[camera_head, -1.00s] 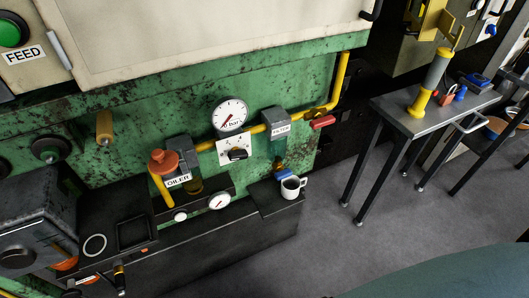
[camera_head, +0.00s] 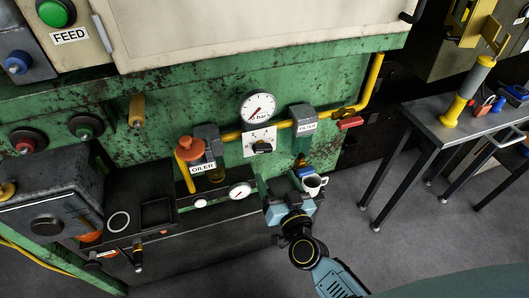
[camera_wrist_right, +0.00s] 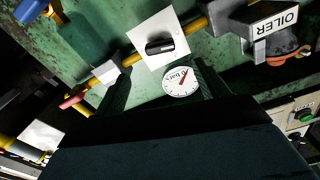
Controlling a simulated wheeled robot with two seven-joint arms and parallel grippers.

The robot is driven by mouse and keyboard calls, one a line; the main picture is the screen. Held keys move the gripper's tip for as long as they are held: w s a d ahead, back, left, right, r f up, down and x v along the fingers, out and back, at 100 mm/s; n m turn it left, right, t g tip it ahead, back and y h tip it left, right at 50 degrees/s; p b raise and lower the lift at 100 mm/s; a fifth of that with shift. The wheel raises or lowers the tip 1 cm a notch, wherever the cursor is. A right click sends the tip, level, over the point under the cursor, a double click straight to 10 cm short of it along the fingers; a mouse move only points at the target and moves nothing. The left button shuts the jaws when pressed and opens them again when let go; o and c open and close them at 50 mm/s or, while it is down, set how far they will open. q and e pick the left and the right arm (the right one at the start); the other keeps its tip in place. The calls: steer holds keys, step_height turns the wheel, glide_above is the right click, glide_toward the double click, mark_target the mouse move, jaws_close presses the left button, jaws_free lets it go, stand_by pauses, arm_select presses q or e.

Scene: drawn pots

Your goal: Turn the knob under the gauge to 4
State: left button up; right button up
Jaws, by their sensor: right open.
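The knob (camera_head: 262,147) is a black bar-shaped handle on a white plate (camera_head: 249,150), below the round white gauge (camera_head: 257,107). The plate's numbers are too small to read, so I cannot tell the knob's setting. The gauge needle slants to the lower left. My right gripper (camera_head: 289,201) is below and a little right of the knob, apart from it. In the right wrist view, which is upside down, the knob (camera_wrist_right: 160,46) and gauge (camera_wrist_right: 181,81) show beyond my two dark, spread, empty fingers (camera_wrist_right: 162,72). My left gripper is not in view.
The filter (camera_head: 303,118) and a red valve handle (camera_head: 350,122) are right of the knob. The oiler (camera_head: 191,147) is left, with a small gauge (camera_head: 239,190) below. A yellow pipe (camera_head: 373,82) runs behind.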

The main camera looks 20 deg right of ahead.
mark_target(264, 152)
steer(key=w+b, duration=0.1)
steer(key=w, duration=0.9)
steer(key=shift+w+a, duration=0.15)
steer(key=shift+a, duration=0.05)
steer(key=c, duration=1)
